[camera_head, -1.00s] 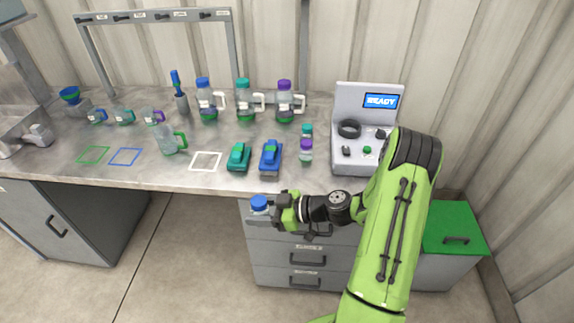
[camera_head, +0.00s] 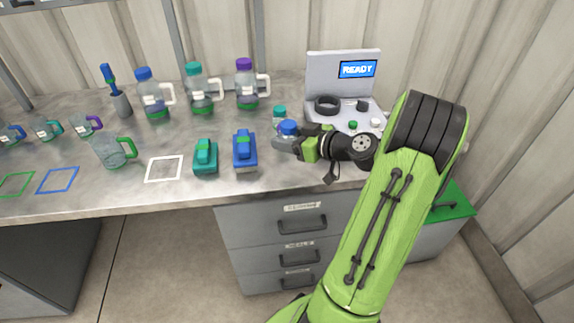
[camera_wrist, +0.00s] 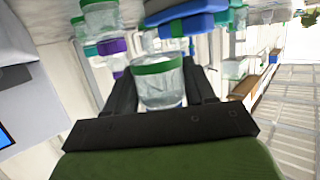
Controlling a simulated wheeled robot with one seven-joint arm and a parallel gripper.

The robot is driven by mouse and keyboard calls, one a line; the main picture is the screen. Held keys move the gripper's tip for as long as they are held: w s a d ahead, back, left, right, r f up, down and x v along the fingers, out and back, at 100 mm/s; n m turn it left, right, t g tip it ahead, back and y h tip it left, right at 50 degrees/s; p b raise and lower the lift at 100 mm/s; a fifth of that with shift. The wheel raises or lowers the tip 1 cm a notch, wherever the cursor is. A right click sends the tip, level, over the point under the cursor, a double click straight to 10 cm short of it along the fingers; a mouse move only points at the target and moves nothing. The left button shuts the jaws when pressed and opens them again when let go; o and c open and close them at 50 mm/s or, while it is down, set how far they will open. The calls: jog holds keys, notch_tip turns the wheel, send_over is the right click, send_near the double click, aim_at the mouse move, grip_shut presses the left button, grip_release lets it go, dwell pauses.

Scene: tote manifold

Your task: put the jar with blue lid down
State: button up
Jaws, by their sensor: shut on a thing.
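The jar with blue lid (camera_head: 288,129) is between the fingers of my gripper (camera_head: 290,142), which is shut on it. It is upright, over the right part of the counter near the testing box. I cannot tell whether its base touches the counter. In the wrist view the clear jar body with a green band (camera_wrist: 158,80) sits between the dark fingers; its blue lid is not visible there. A teal-lidded jar (camera_head: 279,113) stands just behind it. A purple lid (camera_wrist: 112,46) shows in the wrist view but is hidden in the head view.
A blue device (camera_head: 245,151) and a green device (camera_head: 205,157) lie left of my gripper. Several handled bottles line the back. A white square outline (camera_head: 164,168) on the counter (camera_head: 100,192) is empty.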

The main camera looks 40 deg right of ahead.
aim_at(289, 167)
notch_tip(289, 167, down, 8)
jog(key=b, duration=0.3)
jog(key=shift+r, duration=0.15)
jog(key=o, duration=1.1)
jog(key=shift+c, duration=0.2)
jog(key=shift+r+p, duration=0.15)
jog(key=shift+p, duration=0.35)
